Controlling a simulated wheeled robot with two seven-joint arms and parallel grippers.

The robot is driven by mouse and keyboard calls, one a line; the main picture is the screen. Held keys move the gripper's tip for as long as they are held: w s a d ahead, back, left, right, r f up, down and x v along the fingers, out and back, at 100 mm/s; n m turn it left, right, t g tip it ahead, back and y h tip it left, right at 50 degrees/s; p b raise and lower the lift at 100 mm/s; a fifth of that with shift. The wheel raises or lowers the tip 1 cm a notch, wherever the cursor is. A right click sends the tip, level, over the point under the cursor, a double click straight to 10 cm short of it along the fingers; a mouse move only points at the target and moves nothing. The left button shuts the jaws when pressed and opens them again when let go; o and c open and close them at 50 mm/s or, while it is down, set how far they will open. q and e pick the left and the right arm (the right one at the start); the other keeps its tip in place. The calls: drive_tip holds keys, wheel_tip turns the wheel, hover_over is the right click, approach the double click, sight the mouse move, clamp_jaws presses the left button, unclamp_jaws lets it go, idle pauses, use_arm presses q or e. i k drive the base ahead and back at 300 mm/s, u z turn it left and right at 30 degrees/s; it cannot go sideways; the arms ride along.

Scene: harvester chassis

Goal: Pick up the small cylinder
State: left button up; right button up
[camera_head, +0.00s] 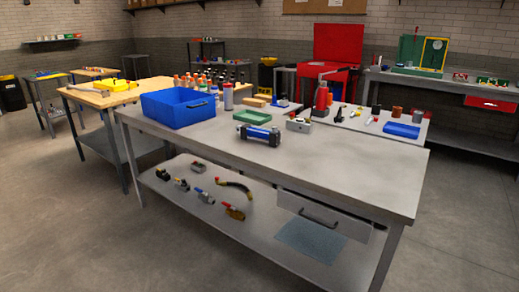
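A small blue cylinder with dark end pieces (259,133) lies on its side on the grey workbench (330,165), near the middle of its top. Just behind it lies a second blue and dark piece (252,117), partly in a green tray or on a green base; its exact shape is too small to tell. I cannot tell for sure which of these the task names. Neither of my grippers shows in the head view, and nothing is seen touching the cylinder.
A blue bin (178,108) stands at the bench's left end. A grey part with a red top (299,123) stands right of the cylinder. The bench's right front is clear. Several fittings lie on the lower shelf (250,225), beside a drawer (322,215). More benches stand behind.

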sight(248, 131)
drive_tip(key=u, duration=0.75)
drive_tip(key=i, duration=0.55)
drive_tip(key=u, duration=0.75)
drive_tip(key=i, duration=0.9)
drive_tip(key=z, duration=0.25)
